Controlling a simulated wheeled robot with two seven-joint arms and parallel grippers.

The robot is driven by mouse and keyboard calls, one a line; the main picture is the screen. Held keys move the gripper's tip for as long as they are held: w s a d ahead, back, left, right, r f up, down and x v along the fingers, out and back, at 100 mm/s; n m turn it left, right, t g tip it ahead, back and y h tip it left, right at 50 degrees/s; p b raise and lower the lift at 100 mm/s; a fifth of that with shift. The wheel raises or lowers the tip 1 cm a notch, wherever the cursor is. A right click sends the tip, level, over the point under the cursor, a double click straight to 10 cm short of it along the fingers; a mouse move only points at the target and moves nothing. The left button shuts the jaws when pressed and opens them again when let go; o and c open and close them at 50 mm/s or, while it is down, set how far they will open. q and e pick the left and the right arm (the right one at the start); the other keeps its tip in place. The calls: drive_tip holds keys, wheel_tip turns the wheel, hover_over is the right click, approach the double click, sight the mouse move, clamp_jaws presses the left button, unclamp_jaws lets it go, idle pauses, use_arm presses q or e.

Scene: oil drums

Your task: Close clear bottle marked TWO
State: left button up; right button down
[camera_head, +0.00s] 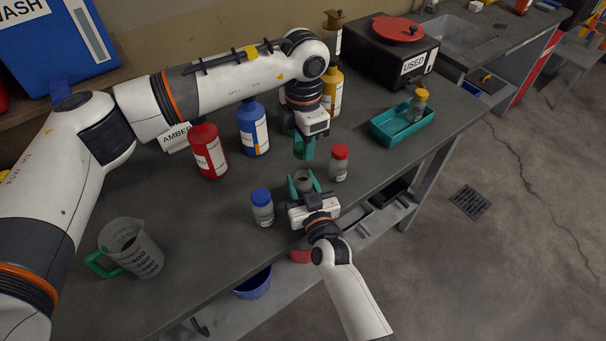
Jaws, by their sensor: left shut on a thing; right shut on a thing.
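An uncapped clear bottle (303,177) stands on the bench, its open dark mouth facing up. My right gripper (304,186) is shut on it from the front, one teal finger on each side. Its body and any marking are mostly hidden by the gripper, so I cannot read TWO. My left gripper (304,147) points down above and behind the bottle's mouth. It is shut on a small green thing that looks like a cap, largely hidden between the fingers. The green thing and the bottle appear apart.
A blue-capped bottle (262,208) and a red-capped bottle (339,163) stand close on either side. Red (208,152), blue (253,129) and yellow (331,92) bottles stand behind. A teal tray (385,137) holds an orange-capped bottle (417,104). A measuring jug (130,249) is at left.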

use_arm(q)
hover_over(303, 176)
drive_tip(key=shift+w+f, duration=0.1)
drive_tip(key=shift+f, duration=2.1)
drive_tip(key=shift+f, duration=0.9)
drive_tip(key=shift+f, duration=0.6)
